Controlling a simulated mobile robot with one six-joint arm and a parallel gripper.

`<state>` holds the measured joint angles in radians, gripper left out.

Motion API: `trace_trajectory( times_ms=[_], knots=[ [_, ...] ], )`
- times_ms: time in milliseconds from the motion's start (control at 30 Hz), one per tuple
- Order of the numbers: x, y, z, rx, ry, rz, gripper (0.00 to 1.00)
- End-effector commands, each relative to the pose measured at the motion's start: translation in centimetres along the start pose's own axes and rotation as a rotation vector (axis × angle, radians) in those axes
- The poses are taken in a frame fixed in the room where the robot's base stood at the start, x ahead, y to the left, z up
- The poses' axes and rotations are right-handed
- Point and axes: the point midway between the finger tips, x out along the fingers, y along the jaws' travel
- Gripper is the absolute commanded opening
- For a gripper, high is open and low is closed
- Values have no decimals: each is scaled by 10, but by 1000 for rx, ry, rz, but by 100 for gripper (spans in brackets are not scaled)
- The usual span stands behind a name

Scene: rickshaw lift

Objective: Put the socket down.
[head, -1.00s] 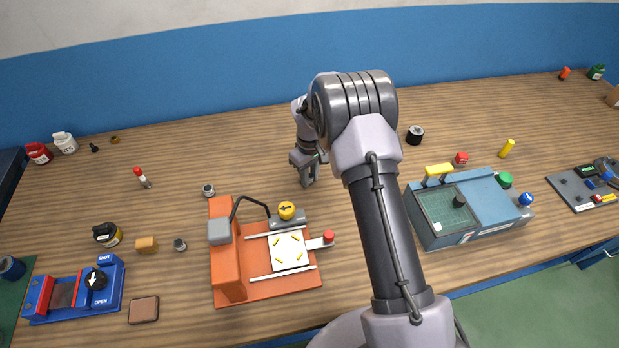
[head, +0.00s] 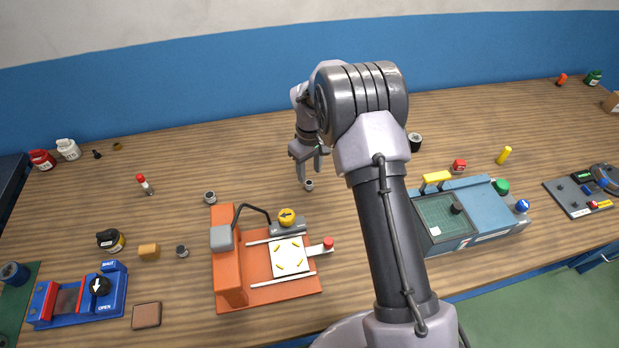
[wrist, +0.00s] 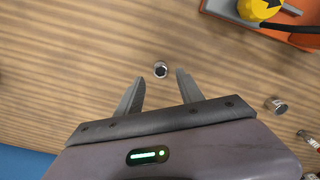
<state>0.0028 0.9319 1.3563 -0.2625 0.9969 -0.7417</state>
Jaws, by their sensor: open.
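A small metal socket (head: 309,185) stands on the wooden bench, just below my gripper (head: 312,165) in the head view. In the wrist view the socket (wrist: 160,69) shows its dark round opening, upright on the wood. It lies just beyond my fingertips, about midway between them. My gripper (wrist: 158,78) is open, with its two fingers spread apart and nothing between them. It appears raised above the socket and not touching it.
An orange fixture (head: 230,270) with a yellow knob (head: 287,216) stands in front, left of my arm. Another small metal socket (head: 210,197) stands left of the socket. A blue-grey box (head: 470,215) is at right. The bench around the socket is clear.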

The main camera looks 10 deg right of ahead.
Motion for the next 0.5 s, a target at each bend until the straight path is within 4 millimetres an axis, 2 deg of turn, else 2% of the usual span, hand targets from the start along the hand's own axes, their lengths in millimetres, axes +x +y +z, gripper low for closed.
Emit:
trace_trajectory(
  times_ms=[33, 100, 267, 333, 367, 467, 500],
  knots=[
    [-19, 0, 0, 1, 2, 1, 44],
    [-35, 0, 0, 0, 2, 1, 44],
    [-58, 0, 0, 0, 1, 0, 44],
    [-73, -2, 2, 16, 13, 3, 44],
    [-87, -4, 4, 34, 26, 5, 44],
    [-160, -23, 28, 149, 102, 10, 44],
    [-194, -35, 46, 212, 144, 8, 44]
  ],
)
